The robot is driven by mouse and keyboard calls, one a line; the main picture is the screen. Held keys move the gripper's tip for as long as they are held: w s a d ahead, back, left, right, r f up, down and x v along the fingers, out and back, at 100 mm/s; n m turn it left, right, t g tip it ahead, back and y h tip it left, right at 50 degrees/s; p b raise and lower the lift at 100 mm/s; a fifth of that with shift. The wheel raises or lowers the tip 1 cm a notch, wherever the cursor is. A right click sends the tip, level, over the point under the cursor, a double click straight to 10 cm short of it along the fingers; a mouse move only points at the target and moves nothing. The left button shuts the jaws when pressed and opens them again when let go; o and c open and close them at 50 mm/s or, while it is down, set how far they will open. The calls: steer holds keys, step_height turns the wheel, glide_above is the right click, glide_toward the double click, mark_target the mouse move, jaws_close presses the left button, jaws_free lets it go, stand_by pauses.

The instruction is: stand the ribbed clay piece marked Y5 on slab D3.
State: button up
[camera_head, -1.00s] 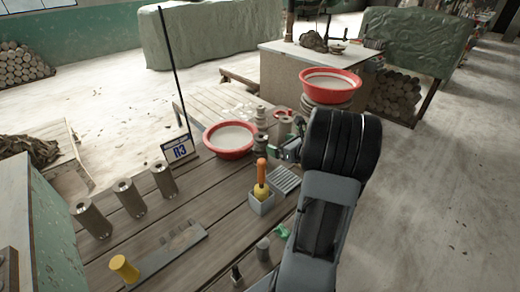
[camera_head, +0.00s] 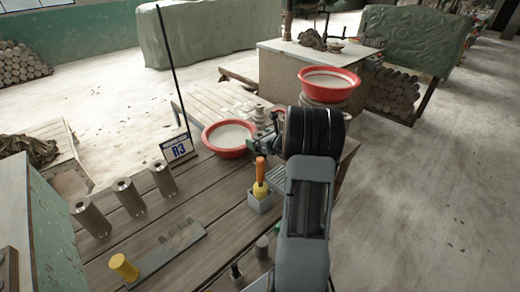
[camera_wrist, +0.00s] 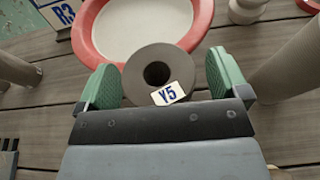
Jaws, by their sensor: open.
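The clay piece marked Y5 (camera_wrist: 140,79) shows in the wrist view as a grey round end with a dark central hole and a white label. My gripper (camera_wrist: 163,78) is open, with one green finger on each side of it. Small gaps seem to show, and contact cannot be told. The piece's ribbed sides are not visible from here. In the head view my gripper (camera_head: 262,144) is beside the red basin, and the Y5 piece cannot be made out behind it. No slab with a readable D3 mark shows in either view.
A red basin (camera_head: 229,148) is close to my gripper, with an R3 sign (camera_head: 178,149) left of it. A grey box (camera_head: 260,203) holds an orange-handled tool. Several brown-grey cylinders (camera_head: 128,198) and a yellow cylinder (camera_head: 123,267) stand on the left.

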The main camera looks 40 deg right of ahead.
jaws_close()
stand_by(0.9)
